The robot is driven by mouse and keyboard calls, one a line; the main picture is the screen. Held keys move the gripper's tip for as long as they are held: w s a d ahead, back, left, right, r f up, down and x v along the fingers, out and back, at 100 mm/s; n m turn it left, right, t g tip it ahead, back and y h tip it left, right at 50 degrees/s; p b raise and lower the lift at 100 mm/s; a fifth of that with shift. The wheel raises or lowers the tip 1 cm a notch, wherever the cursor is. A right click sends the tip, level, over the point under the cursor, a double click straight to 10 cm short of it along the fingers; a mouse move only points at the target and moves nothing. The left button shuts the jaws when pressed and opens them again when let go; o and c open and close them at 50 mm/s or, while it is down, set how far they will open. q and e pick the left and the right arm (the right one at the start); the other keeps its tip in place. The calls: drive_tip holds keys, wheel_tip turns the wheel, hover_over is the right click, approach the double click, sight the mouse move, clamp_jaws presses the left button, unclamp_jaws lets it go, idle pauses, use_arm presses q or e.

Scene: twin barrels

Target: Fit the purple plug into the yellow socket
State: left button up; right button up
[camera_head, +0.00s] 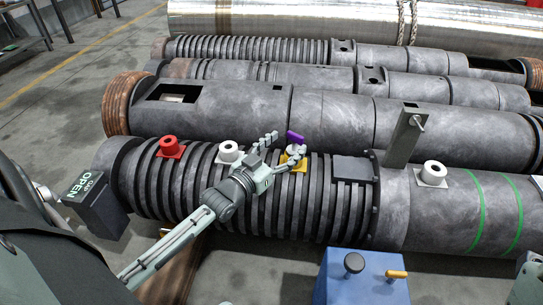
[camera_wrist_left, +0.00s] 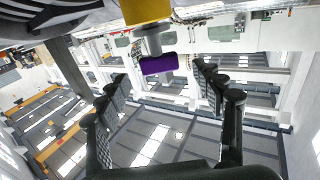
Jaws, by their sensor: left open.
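The purple plug (camera_head: 295,137) stands at the grey collar above the yellow socket (camera_head: 299,167) on the ribbed barrel. In the left wrist view the purple plug (camera_wrist_left: 158,64) is at the end of a grey cylinder below the yellow socket (camera_wrist_left: 146,11). It looks slightly tilted, and I cannot tell how deep it sits. My left gripper (camera_head: 285,146) is open, with its fingers near the plug and partly over the socket. In the left wrist view my left gripper (camera_wrist_left: 160,84) has its fingers wide apart, with nothing between the tips.
A red socket (camera_head: 169,147) and a white one (camera_head: 229,152) stand to the left on the same barrel. A grey upright bracket (camera_head: 404,137) and another white socket (camera_head: 433,174) are to the right. A blue box (camera_head: 362,280) with knobs stands in front.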

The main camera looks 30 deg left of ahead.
use_arm(q)
drive_tip(key=s, duration=0.7)
drive_tip(key=shift+s+a, duration=0.2)
drive_tip(key=shift+a, duration=0.05)
